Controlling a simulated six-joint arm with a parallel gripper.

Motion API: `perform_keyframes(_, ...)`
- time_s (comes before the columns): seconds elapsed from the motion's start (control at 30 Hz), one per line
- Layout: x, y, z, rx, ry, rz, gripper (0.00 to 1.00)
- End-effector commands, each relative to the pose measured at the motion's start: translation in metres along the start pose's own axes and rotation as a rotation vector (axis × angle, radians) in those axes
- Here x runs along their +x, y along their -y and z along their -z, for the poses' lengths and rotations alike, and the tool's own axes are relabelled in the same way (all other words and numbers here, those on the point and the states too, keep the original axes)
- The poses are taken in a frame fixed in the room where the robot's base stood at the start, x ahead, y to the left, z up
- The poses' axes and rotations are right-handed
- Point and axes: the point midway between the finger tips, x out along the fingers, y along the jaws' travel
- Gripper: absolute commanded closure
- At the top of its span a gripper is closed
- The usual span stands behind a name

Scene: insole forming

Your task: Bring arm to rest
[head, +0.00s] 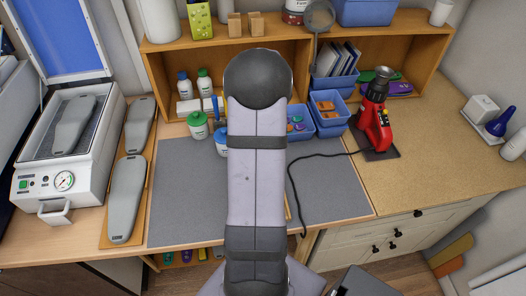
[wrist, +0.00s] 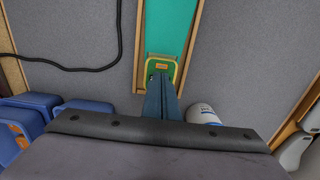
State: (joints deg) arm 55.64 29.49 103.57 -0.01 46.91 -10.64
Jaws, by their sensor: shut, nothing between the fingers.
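My gripper (wrist: 162,80) shows in the wrist view as two dark blue fingers side by side. It is shut and empty. Its tips point at a small green piece with a yellow rim and an orange label (wrist: 161,66), and I cannot tell whether they touch it. That piece is at the end of a teal strip with wooden edges (wrist: 167,28). In the head view my arm stands upright in the middle of the picture and hides my gripper and the part of the bench behind it.
A grey mat (head: 185,195) lies on the bench; a black cable (wrist: 62,66) crosses it. Blue bins (head: 328,110), white jars (head: 198,125) and a red heat tool (head: 375,115) stand behind. Grey foot forms (head: 127,200) and a press (head: 60,150) are at left. The right counter (head: 450,140) is mostly clear.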

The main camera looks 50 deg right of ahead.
Motion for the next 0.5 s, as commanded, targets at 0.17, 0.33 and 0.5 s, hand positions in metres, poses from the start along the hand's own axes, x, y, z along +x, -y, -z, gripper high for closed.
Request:
perform_keyframes(0.17,0.0031,0.0000,-0.0002,0.000,0.000,0.000,1.00)
perform_keyframes(0.33,0.0055,0.0000,-0.0002,0.000,0.001,0.000,1.00)
perform_keyframes(0.5,0.0079,0.0000,-0.0003,0.000,0.001,0.000,1.00)
